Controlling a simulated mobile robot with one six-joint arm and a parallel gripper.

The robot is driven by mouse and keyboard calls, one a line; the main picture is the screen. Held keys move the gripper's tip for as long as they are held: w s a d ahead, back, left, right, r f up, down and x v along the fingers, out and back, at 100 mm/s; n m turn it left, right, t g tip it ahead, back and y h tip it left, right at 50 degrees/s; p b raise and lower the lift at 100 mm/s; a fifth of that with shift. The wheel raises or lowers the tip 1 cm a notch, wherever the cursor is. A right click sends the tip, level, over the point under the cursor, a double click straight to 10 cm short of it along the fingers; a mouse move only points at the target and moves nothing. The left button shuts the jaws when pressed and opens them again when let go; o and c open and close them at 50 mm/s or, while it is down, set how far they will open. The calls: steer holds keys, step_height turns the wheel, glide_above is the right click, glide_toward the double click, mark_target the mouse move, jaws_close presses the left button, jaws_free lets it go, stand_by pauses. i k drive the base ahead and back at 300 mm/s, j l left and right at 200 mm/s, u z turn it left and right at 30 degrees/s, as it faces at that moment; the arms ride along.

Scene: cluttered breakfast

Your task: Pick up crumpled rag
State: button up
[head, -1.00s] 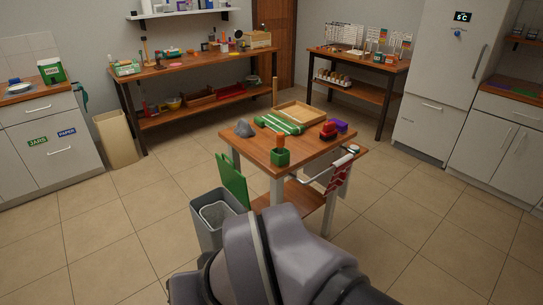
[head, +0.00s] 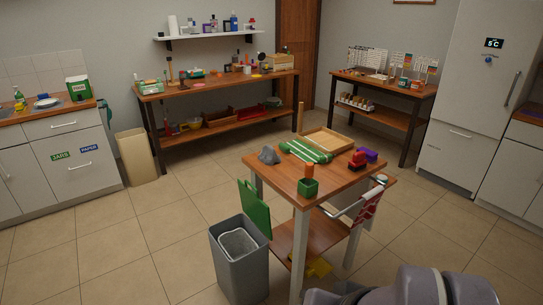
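A grey, crumpled-looking lump (head: 268,155) sits at the left corner of the small wooden table's top (head: 335,187); it may be the rag, but it is too small to be sure. A yellow, cloth-like thing (head: 319,267) lies low under the same table, partly hidden by a table leg, and I cannot tell exactly what it is. My gripper is not in view; only a grey part of my arm shows at the bottom right.
The tabletop holds a green striped item (head: 305,150), a wooden tray (head: 327,148), a green pot (head: 308,187) and a red object (head: 357,160). The floor at left is clear.

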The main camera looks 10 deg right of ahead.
mark_target(267, 155)
steer(key=i+j+z, duration=0.25)
steer(key=i, duration=0.45)
steer(key=i+j+z, duration=0.3)
steer(key=i, duration=0.35)
steer(key=i+j+z, duration=0.25)
steer(key=i+j, duration=0.3)
steer(key=i, duration=0.05)
